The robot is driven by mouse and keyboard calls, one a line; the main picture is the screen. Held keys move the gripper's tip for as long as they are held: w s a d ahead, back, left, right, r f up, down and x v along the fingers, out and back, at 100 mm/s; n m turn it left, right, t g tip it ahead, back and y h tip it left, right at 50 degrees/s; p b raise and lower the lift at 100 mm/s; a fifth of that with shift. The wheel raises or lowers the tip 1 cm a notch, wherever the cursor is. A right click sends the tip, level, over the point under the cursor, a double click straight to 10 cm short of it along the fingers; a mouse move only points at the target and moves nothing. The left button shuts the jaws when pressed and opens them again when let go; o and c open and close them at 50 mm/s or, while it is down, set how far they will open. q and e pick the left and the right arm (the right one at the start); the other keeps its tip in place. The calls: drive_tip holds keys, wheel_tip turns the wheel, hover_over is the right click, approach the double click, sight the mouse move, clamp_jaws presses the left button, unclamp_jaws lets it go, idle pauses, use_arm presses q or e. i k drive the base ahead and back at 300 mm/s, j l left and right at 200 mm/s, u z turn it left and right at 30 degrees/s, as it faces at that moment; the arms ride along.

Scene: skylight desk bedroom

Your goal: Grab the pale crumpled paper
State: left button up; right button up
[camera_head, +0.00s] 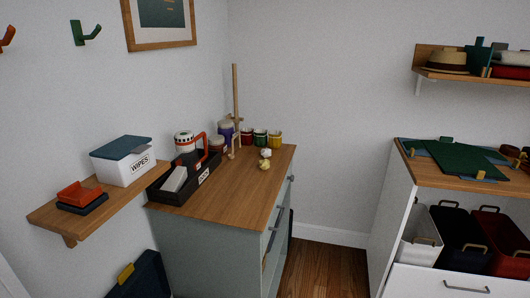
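Two small lumpy pieces that look like crumpled paper lie close together on the wooden top of the grey-green cabinet (225,206). The whitish piece (266,153) is farther back, and the pale yellow piece (264,165) is just in front of it. They are too small to tell whether they touch. Neither of my grippers is in view.
A black caddy (203,184) fills the cabinet top's left side. Several coloured cups (260,137) and an upright wooden rod (236,95) stand behind the papers. The front right of the top is clear. A wall shelf (50,216) holds a wipes box (123,166). Open floor (325,268) lies right.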

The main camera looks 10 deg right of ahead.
sight(266, 153)
drive_tip(key=i+l+u, duration=0.15)
drive_tip(key=l, duration=0.4)
drive_tip(key=i+l+u, duration=0.2)
drive_tip(key=l, duration=0.35)
drive_tip(key=i+l+u, duration=0.15)
drive_tip(key=l, duration=0.45)
drive_tip(key=i+l+u, duration=0.2)
drive_tip(key=l, duration=0.4)
drive_tip(key=l+u, duration=0.15)
drive_tip(key=l, duration=0.4)
